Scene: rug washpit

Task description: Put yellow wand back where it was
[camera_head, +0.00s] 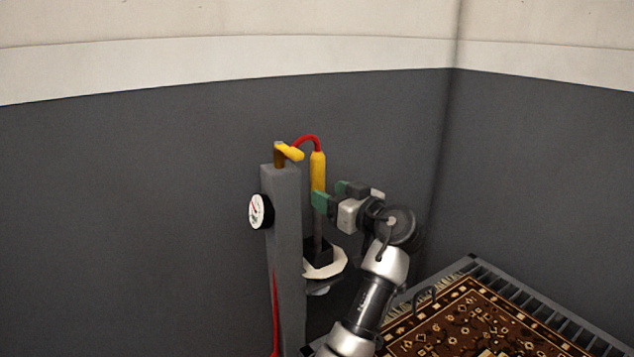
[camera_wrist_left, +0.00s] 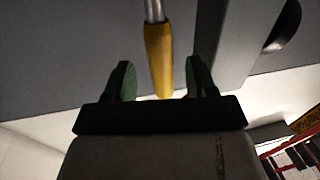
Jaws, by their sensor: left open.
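The yellow wand (camera_head: 318,172) stands upright beside a grey post, with a red hose curving from its top. Its dark lower tube runs down into a black holder (camera_head: 319,254) above a whitish round plate. My left gripper (camera_head: 331,194) has green fingertips and is open beside the lower end of the yellow handle. In the left wrist view the yellow handle (camera_wrist_left: 158,60) shows between the spread fingers (camera_wrist_left: 160,82), with clear gaps on both sides. Whether it lies fully between the pads in depth I cannot tell. My right gripper is out of view.
The grey post (camera_head: 285,230) carries a white dial gauge (camera_head: 261,211) and a yellow-handled valve (camera_head: 290,152) on top. A patterned brown rug (camera_head: 480,325) lies on a slatted rack at lower right. Dark grey walls stand behind.

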